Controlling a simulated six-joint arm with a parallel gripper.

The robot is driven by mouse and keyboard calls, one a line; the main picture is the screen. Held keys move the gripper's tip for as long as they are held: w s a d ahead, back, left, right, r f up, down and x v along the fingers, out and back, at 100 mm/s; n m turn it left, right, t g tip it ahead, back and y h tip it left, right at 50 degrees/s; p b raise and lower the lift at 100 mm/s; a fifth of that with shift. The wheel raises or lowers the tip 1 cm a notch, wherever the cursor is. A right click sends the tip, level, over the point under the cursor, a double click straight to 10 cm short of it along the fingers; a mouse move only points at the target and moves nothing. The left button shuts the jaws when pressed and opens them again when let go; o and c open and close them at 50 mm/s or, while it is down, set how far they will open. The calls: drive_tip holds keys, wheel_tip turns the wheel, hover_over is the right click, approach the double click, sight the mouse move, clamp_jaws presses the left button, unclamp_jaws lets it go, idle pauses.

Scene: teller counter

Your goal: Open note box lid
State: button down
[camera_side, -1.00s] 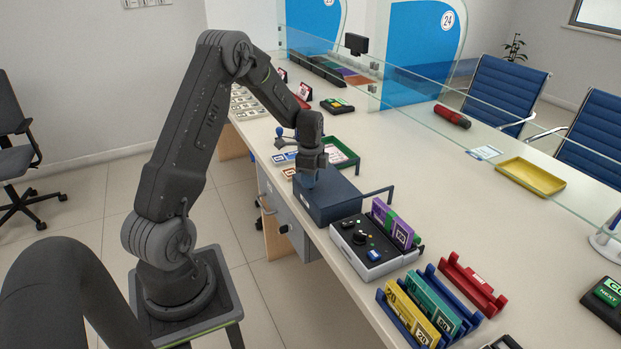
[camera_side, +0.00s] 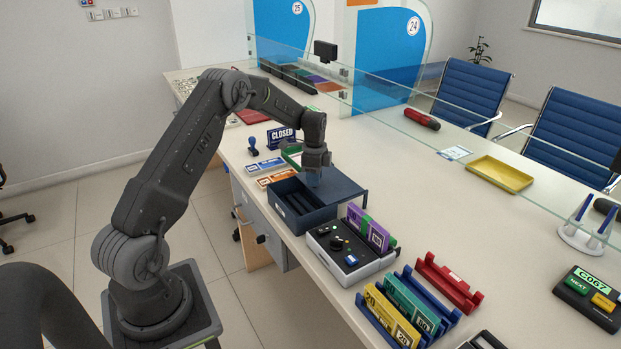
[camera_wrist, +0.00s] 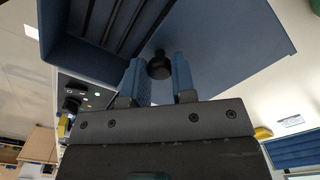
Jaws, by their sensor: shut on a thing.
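The dark blue note box (camera_side: 284,218) stands at the counter's near edge, its left part uncovered and showing dark compartments inside. Its flat blue lid (camera_side: 346,188) lies off to the right and leaves that part open. In the wrist view the lid (camera_wrist: 225,40) fills the upper right and the box interior (camera_wrist: 105,22) shows at upper left. My gripper (camera_side: 314,181) is over the lid. In the wrist view its blue fingertips (camera_wrist: 160,78) are shut around the lid's black knob (camera_wrist: 159,66).
A grey device with a black knob and buttons (camera_side: 345,252) and a purple note holder (camera_side: 368,230) stand just in front of the box. A CLOSED sign (camera_side: 282,138), a blue-topped stamp (camera_side: 253,146) and label strips (camera_side: 262,167) lie behind it. A yellow tray (camera_side: 499,174) lies farther right.

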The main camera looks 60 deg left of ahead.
drive_tip(key=c, duration=0.9)
unclamp_jaws()
drive_tip(key=shift+c, duration=0.2)
drive_tip(key=shift+r, duration=0.1)
wheel_tip(320, 180, up, 14)
